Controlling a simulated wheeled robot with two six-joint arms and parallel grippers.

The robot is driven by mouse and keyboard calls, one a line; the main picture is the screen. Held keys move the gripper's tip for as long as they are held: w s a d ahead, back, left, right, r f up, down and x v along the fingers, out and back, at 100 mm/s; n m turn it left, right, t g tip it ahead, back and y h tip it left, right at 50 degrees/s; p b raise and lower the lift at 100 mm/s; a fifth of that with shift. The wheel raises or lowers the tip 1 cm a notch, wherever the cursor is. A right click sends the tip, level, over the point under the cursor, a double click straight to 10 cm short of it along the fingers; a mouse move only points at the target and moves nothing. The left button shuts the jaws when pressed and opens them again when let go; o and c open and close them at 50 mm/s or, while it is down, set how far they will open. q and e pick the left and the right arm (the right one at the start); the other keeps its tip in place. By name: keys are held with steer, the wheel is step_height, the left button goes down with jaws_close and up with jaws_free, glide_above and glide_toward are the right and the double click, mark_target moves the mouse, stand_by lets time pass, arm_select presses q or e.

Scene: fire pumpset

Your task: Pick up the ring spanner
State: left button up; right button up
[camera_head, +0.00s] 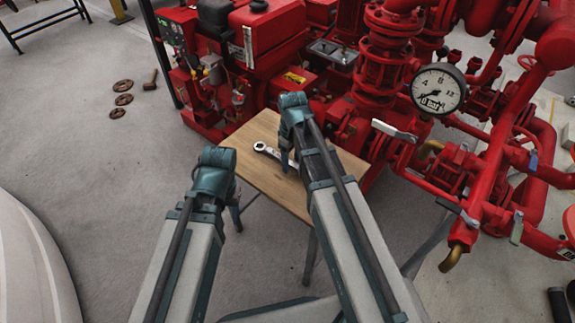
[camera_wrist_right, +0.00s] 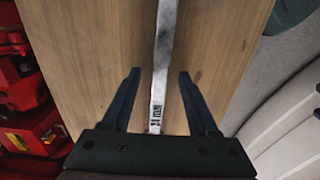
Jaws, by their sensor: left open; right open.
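The ring spanner (camera_head: 263,149) is a silver tool lying on the small wooden table (camera_head: 251,179). In the head view its ring end shows to the left of my right gripper (camera_head: 287,162), and part of its shank is hidden behind that gripper. In the right wrist view the spanner's shank (camera_wrist_right: 164,50) runs lengthwise between the two open fingers of the right gripper (camera_wrist_right: 159,75), with dark lettering near the palm. The fingers look apart from the shank on both sides. My left gripper (camera_head: 237,218) is empty, low by the table's left edge.
Red pump machinery (camera_head: 270,35) stands close behind and right of the table, with pipes and a round pressure gauge (camera_head: 437,89). Flat rings (camera_head: 122,99) and a hammer-like tool (camera_head: 151,80) lie on the floor at left.

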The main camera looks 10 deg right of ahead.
jaws_close()
stand_by(1.3)
